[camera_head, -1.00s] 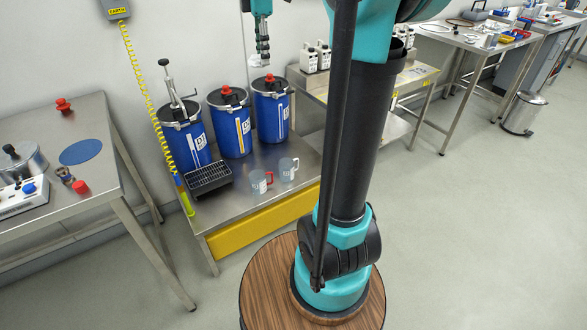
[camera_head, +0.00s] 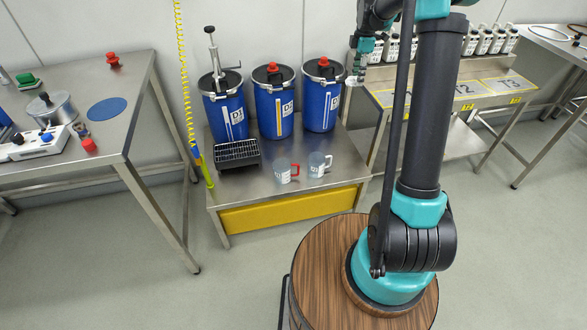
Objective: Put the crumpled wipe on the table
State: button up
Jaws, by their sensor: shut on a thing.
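My gripper (camera_head: 360,70) is at the top, right of the blue drums and in front of the left end of the numbered bench. It points down and is shut on the crumpled wipe (camera_head: 354,81), a small whitish lump at its fingertips. The wipe is held in the air, and the fingers partly hide it. Several tables are in view. A steel table (camera_head: 60,172) stands at the left, and a low steel bench (camera_head: 245,193) stands in the middle. A bench with yellow-marked places (camera_head: 500,88) stands at the right.
Blue drums (camera_head: 273,105), a black grated tray (camera_head: 238,154) and two mugs (camera_head: 316,167) occupy the low bench. A yellow coiled cord (camera_head: 182,70) hangs beside it.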

jog(key=shift+n, duration=0.8)
jog(key=w+f, duration=0.1)
jog(key=f, duration=1.2)
jog(key=w+f, duration=0.1)
jog(key=f, duration=1.2)
jog(key=w+f, duration=0.2)
jog(key=f, duration=1.1)
jog(key=shift+d+f, duration=0.1)
jog(key=shift+f, duration=0.1)
jog(key=shift+s+f, duration=0.1)
jog(key=shift+f, duration=2.25)
jog(key=shift+f, duration=0.1)
jog(key=o, duration=0.7)
